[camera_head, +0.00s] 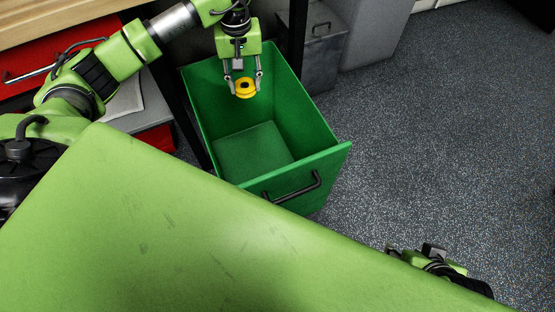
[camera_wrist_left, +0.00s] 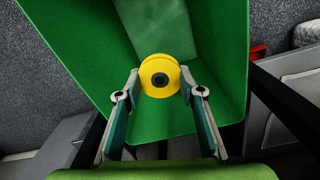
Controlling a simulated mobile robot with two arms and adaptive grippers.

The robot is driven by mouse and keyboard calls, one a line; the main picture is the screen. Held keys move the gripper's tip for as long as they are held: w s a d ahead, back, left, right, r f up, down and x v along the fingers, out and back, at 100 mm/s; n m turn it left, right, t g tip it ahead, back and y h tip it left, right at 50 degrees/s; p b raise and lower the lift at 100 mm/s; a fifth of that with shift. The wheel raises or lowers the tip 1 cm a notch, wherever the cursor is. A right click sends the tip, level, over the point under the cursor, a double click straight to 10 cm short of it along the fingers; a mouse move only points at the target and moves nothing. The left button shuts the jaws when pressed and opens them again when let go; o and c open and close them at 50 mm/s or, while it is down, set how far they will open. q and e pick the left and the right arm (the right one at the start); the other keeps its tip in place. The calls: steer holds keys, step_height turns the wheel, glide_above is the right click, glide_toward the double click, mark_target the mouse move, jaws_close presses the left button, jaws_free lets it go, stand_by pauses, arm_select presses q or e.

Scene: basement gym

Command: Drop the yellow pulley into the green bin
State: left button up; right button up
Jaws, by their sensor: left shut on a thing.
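The yellow pulley (camera_head: 246,88) is a small grooved wheel with a dark centre hole. My left gripper (camera_head: 243,86) is shut on it and holds it over the open green bin (camera_head: 305,122), toward the bin's back side. In the left wrist view the pulley (camera_wrist_left: 160,76) sits between the fingertips of the left gripper (camera_wrist_left: 161,84), with the green bin (camera_wrist_left: 75,45) behind it. The visible part of the bin floor is empty. My right gripper (camera_head: 430,252) shows only in part at the lower right of the head view, and its jaws are unclear.
A grey metal container (camera_head: 326,45) stands behind the bin. A wooden worktop (camera_head: 55,18) with a red drawer (camera_head: 25,58) is at the upper left, and a dark table leg stands beside the bin. The speckled floor (camera_head: 450,130) to the right is clear.

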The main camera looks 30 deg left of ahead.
arm_select(q)
steer(key=shift+f, duration=0.1)
steer(key=o, duration=1.2)
step_height(320, 180, up, 12)
steer(key=shift+r, duration=0.1)
